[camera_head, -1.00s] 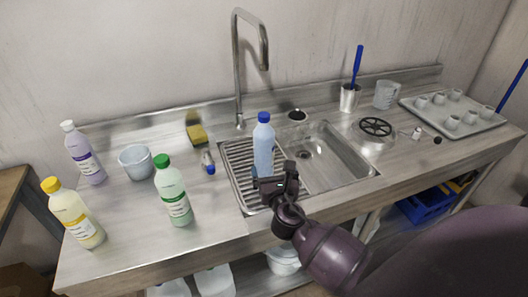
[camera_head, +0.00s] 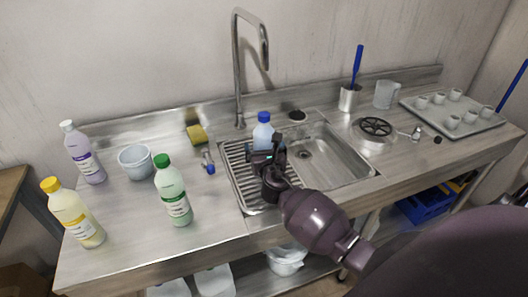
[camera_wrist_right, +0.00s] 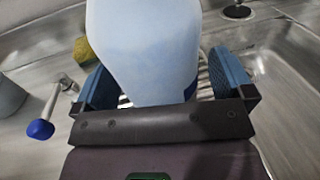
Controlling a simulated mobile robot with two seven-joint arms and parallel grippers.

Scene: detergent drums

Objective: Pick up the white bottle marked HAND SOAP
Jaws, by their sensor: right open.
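A pale blue-white bottle with a blue cap (camera_head: 263,131) stands on the ribbed drainer beside the sink bowl. My right gripper (camera_head: 266,160) is in front of it and hides its lower part. In the right wrist view the bottle's smooth body (camera_wrist_right: 145,50) is between the two blue finger pads of my open right gripper (camera_wrist_right: 162,85). No label on this bottle can be read, so I cannot tell whether it is the HAND SOAP one. My left gripper is not in view.
Left on the counter stand a green-capped bottle (camera_head: 173,190), a yellow bottle (camera_head: 75,214), a purple bottle (camera_head: 84,153) and a white tub (camera_head: 136,163). A tall tap (camera_head: 238,75) rises behind the drainer. The sink bowl (camera_head: 340,160) is right of the bottle.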

